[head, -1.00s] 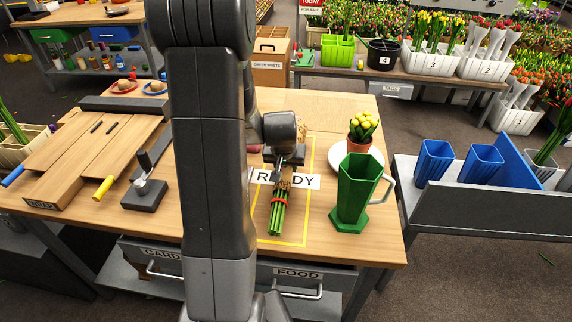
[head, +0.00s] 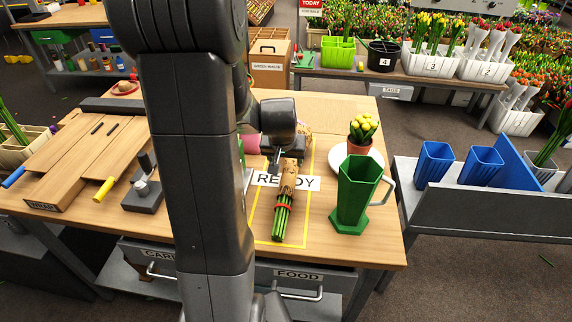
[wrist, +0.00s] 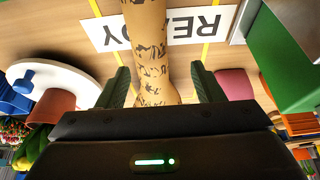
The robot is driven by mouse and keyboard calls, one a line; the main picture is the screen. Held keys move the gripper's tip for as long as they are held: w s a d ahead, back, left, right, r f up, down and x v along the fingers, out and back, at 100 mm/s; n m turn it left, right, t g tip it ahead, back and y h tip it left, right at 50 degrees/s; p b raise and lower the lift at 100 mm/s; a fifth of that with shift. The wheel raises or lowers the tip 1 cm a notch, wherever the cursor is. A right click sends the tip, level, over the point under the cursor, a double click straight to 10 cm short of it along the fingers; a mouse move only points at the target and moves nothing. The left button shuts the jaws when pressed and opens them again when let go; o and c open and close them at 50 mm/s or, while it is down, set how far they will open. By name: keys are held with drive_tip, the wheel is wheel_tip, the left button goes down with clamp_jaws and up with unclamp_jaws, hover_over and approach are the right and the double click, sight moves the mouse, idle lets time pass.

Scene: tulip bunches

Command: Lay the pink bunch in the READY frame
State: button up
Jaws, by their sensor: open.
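The bunch (head: 284,208) lies in the yellow READY frame (head: 308,225), across the READY label (head: 307,183). Its green stems, with a red band, point toward the front edge. Its patterned brown paper wrap also shows in the wrist view (wrist: 150,50). Its flower heads are hidden by my gripper, so I cannot see their colour. My gripper (wrist: 160,72) is open, with one finger on each side of the wrap and gaps visible beside it. In the head view it is over the far end of the bunch.
A green jug (head: 356,195) stands just right of the frame. Behind it, a potted yellow plant (head: 361,133) stands on a white plate (head: 374,160). A board with a yellow-handled tool (head: 104,188) lies at left. A pink item (wrist: 235,84) is beside my gripper.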

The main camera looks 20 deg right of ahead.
sight(286, 166)
drive_tip(key=v, duration=0.8)
drive_tip(key=shift+r, duration=0.2)
drive_tip(key=shift+f, duration=0.15)
drive_tip(key=x, duration=1.3)
drive_tip(key=shift+f, duration=0.25)
drive_tip(key=shift+r, duration=0.4)
